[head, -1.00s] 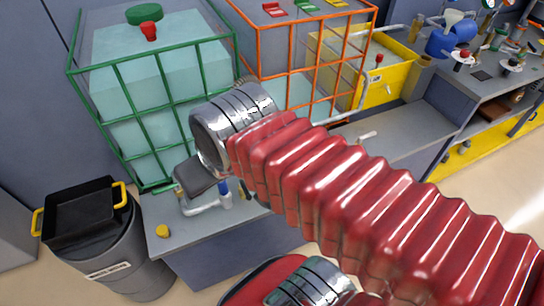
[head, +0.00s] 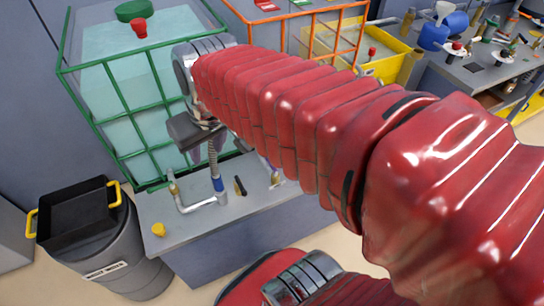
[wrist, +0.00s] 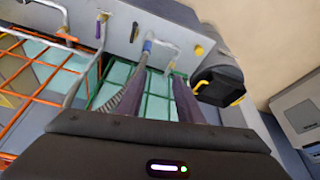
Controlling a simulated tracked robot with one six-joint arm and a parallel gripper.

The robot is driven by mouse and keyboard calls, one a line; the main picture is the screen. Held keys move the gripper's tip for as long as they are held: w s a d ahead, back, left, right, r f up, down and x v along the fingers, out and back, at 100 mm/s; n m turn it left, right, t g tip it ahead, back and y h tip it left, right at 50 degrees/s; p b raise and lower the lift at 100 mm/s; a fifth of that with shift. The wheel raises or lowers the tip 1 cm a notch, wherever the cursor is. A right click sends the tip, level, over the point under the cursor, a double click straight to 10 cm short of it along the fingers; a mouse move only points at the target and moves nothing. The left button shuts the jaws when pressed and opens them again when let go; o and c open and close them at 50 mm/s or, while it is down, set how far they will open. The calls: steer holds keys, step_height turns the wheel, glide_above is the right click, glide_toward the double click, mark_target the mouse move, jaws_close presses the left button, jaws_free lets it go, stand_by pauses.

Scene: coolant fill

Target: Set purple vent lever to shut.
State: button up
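A small black handle (head: 240,186) is beside the collar. My red arm hides part of the bench.
An orange-caged tank (head: 300,32) stands right of the green one. A yellow knob (head: 159,230) sits on the bench's front left. A grey drum (head: 118,250) with a black tray (head: 78,215) stands at left. A yellow bin (head: 390,66) and a cluttered workbench (head: 470,72) are at right.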

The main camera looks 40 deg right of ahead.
steer(key=w+d+f+g, duration=0.1)
steer(key=w+d+f, duration=0.2)
steer(key=w+d, duration=0.35)
steer(key=m+g+y, duration=0.1)
steer(key=m+g, duration=0.1)
glide_above(272, 166)
steer(key=w+a, duration=0.2)
steer(key=a, duration=0.2)
step_height(272, 166, down, 10)
steer(key=d+f+y, duration=0.1)
steer(key=d+f, duration=0.7)
steer(key=shift+s+d+f+m+g, duration=0.2)
steer(key=shift+s+m+g, duration=0.1)
steer(key=shift+s+m, duration=0.1)
steer(key=a+f, duration=0.1)
steer(key=f, duration=0.8)
steer(key=a+f, duration=0.1)
steer(key=f, duration=0.3)
steer(key=shift+w+a+f, duration=0.2)
steer(key=shift+w+a, duration=0.1)
steer(key=shift+w, duration=0.1)
jaws_close()
